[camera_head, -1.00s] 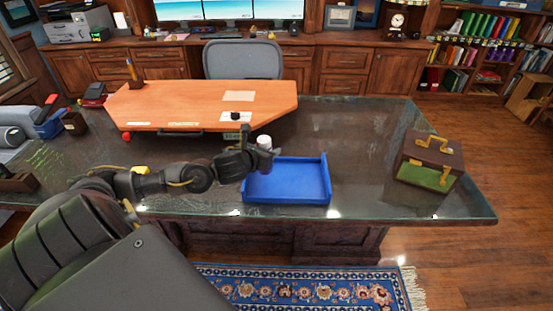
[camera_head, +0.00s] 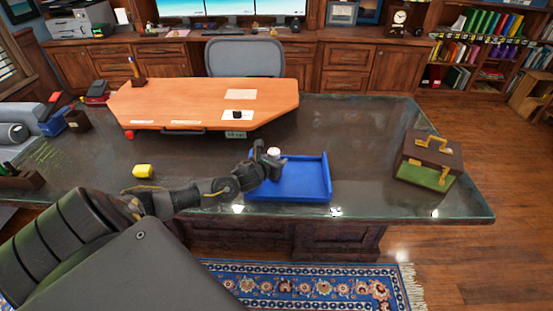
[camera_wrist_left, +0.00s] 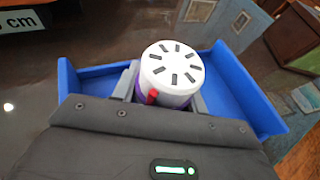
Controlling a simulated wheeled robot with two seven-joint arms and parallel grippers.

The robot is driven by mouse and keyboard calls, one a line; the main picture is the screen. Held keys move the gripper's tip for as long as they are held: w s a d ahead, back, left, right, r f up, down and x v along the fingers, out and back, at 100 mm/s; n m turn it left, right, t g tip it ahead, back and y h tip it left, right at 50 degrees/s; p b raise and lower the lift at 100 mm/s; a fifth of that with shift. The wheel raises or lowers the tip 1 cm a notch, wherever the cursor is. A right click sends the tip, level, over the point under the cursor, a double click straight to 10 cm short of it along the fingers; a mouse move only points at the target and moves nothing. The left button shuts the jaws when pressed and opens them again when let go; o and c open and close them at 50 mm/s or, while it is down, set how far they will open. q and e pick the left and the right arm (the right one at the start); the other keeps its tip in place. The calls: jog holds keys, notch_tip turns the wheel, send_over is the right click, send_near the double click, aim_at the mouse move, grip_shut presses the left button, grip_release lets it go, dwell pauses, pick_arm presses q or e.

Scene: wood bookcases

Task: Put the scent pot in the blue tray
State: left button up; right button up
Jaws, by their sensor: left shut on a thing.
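The scent pot (camera_wrist_left: 172,68) has a white round lid with dark slots and a purple body. It sits between the two fingers of my left gripper (camera_head: 270,165), which is shut on it. In the head view the pot's white top (camera_head: 274,152) shows at the gripper, over the left part of the blue tray (camera_head: 305,190). The tray also shows in the left wrist view (camera_wrist_left: 245,90), around the pot on both sides. The pot's base is hidden, so I cannot tell whether it touches the tray floor. My right gripper is not in view.
The tray lies on a dark glass-topped desk (camera_head: 370,150). A brown box with a yellow handle (camera_head: 428,160) stands to the right. An orange board (camera_head: 190,102) lies behind. The glass right of the tray is clear.

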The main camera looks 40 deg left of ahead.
pick_arm(q)
jog(key=shift+f, duration=0.15)
jog(key=o, duration=1)
jog(key=shift+o, duration=0.6)
jog(key=shift+s+r, duration=0.15)
jog(key=shift+r, duration=0.1)
jog(key=b+v, duration=0.2)
jog(key=v, duration=0.9)
jog(key=shift+s, duration=0.3)
